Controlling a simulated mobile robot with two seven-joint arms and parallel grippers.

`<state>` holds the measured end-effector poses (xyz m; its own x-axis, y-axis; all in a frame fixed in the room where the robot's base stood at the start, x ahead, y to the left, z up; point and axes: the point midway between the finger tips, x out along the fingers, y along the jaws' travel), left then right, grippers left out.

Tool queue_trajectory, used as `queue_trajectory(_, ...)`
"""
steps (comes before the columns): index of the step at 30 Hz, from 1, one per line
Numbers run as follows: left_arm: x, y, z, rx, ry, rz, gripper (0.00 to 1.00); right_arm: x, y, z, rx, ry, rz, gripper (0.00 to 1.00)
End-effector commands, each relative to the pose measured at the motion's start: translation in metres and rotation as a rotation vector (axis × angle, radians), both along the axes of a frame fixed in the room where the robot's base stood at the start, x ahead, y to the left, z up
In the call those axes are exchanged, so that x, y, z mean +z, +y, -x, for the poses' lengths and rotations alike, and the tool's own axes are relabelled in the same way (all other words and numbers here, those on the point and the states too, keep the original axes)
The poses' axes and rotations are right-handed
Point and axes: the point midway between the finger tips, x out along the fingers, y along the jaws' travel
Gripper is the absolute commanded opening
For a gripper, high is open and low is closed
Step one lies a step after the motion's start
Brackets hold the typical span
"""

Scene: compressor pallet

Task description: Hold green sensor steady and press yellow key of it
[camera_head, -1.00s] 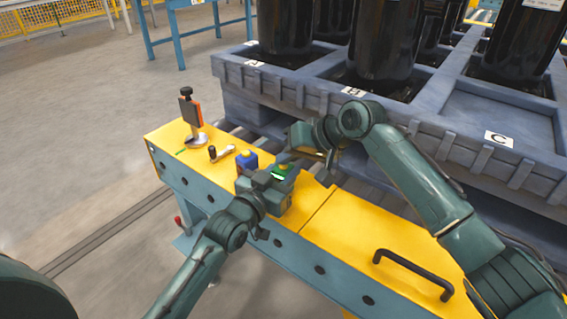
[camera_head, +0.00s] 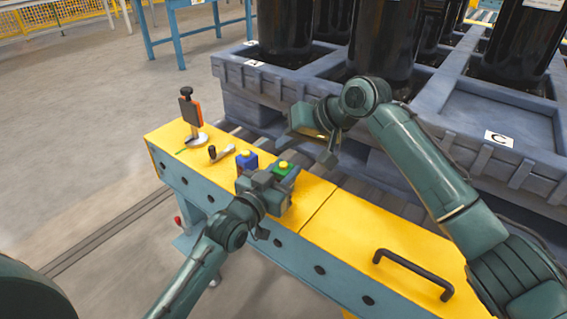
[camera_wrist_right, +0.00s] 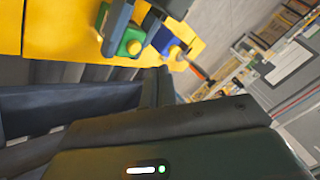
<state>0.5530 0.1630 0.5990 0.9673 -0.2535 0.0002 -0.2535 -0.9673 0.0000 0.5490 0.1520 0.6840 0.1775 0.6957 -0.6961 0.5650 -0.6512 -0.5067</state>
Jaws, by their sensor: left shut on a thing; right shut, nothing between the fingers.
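The green sensor (camera_head: 285,176), with a round yellow key (camera_head: 283,164) on top, stands on the yellow bench top.
A blue sensor (camera_head: 247,160) with a yellow key stands just left of the green one. A small lever tool (camera_head: 222,154) and an orange-and-black device (camera_head: 191,115) on a round base are farther left. The grey pallet (camera_head: 400,135) with black compressors stands behind. A black handle (camera_head: 413,274) is at right.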

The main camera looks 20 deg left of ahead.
Motion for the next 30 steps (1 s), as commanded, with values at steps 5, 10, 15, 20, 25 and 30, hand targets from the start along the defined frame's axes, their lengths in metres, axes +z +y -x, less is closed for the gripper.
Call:
queue_trajectory(5,0.000,0.000,0.000,0.000,0.001,0.000,0.07,0.019,0.000,0.000,-0.001,-0.001,-0.001,0.00)
queue_trajectory(10,0.000,0.000,0.000,0.000,0.001,0.000,0.07,0.029,0.000,0.000,-0.001,0.001,0.000,0.00)
queue_trajectory(15,0.000,0.000,0.000,0.000,0.001,0.000,0.07,0.029,0.000,0.000,0.000,0.001,0.000,0.00)
queue_trajectory(20,0.000,0.000,0.000,0.000,0.001,0.000,0.07,0.028,0.000,0.000,0.000,0.001,0.000,0.00)
queue_trajectory(25,0.000,0.000,0.000,0.000,0.001,0.000,0.07,0.028,0.000,0.000,0.000,0.001,0.000,0.00)
queue_trajectory(30,0.000,0.000,0.000,0.000,0.001,0.000,0.37,0.028,0.000,0.000,0.000,0.001,0.000,0.00)
